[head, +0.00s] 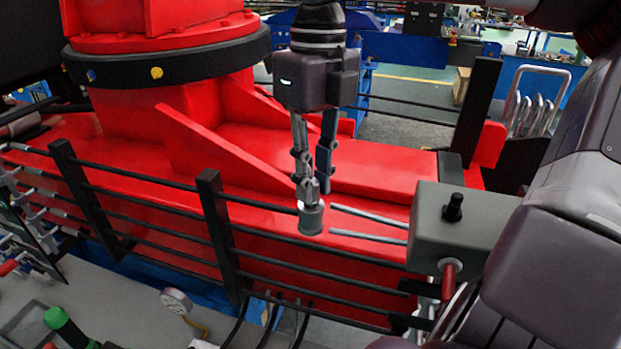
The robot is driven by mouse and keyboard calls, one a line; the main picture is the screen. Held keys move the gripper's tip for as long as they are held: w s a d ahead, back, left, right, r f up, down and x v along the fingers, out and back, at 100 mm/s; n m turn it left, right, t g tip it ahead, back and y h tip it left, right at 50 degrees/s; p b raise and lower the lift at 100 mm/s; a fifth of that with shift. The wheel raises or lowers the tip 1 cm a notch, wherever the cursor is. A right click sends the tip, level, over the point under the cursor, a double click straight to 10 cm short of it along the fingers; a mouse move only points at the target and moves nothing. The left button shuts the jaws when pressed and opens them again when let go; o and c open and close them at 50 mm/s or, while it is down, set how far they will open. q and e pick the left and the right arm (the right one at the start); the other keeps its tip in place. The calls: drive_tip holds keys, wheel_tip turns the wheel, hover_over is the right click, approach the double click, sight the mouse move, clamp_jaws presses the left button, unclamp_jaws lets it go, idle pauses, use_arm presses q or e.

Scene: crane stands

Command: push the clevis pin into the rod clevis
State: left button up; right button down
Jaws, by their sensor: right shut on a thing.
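My right gripper (311,186) comes down from the top middle in the head view. Its fingers are shut on a short grey cylinder, which looks like the clevis pin (311,219). The pin hangs roughly upright below the fingertips. Just right of it, two thin light-grey prongs (370,237) reach left from a grey block (432,223); they look like the rod clevis. The pin is beside the prongs' free ends, with a small gap in the picture. Its depth relative to them is hard to tell. My left gripper is not in view.
Black rails on dark posts (213,225) cross in front of the red crane base (390,175). The grey block carries a black knob (453,207) and a red handle (448,280) below. A pressure gauge (176,301) and a green-capped item (55,318) stand lower left.

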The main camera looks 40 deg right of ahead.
drive_tip(key=shift+s+a+f+b, duration=0.1)
drive_tip(key=shift+a+f+b, duration=0.25)
drive_tip(key=shift+f, duration=0.2)
drive_tip(key=c, duration=1.7)
unclamp_jaws()
drive_tip(key=shift+c, duration=0.2)
drive_tip(key=shift+d+r, duration=0.1)
